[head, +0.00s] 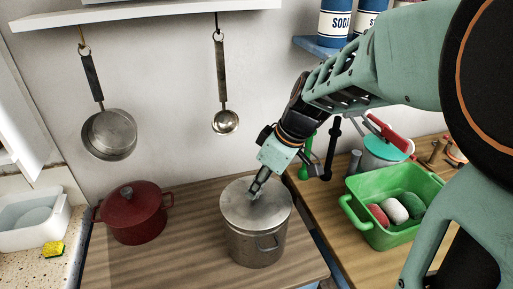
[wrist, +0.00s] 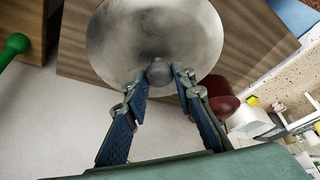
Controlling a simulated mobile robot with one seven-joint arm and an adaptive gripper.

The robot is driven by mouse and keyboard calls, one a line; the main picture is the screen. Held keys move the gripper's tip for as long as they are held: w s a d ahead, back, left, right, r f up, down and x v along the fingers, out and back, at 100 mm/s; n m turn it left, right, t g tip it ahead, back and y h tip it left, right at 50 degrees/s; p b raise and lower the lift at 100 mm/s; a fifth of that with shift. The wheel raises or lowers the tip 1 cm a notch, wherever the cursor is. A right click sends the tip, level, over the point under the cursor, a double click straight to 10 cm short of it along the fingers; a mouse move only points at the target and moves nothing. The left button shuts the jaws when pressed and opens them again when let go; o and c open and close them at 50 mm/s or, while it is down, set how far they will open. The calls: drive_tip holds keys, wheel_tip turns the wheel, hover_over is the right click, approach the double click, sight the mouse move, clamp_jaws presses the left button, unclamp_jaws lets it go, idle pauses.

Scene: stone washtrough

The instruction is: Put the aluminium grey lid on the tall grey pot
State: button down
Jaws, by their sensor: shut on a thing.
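The aluminium grey lid (head: 238,207) is a round, dull metal disc over the mouth of the tall grey pot (head: 252,247), which stands upright on the wooden counter. The lid looks level and lined up with the rim; I cannot tell whether it rests fully on it. My gripper (head: 257,190) comes down from the upper right and is shut on the lid's knob. In the wrist view the knob (wrist: 158,73) sits between the fingertips of my gripper (wrist: 160,76), with the lid (wrist: 150,30) beyond. The lid hides the pot's inside.
A red lidded pot (head: 136,212) stands left of the grey pot. A green tub (head: 391,238) with several rounded items is at right. A pan (head: 109,134) and a ladle (head: 225,122) hang on the wall. A white basin (head: 33,221) and yellow sponge (head: 53,249) are far left.

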idle(0.3)
drive_tip(key=c, duration=1.5)
unclamp_jaws()
drive_tip(key=shift+c, duration=0.2)
drive_tip(key=o, duration=0.5)
drive_tip(key=shift+r, duration=0.1)
drive_tip(key=shift+r+p, duration=2.15)
drive_tip(key=shift+r, duration=1.3)
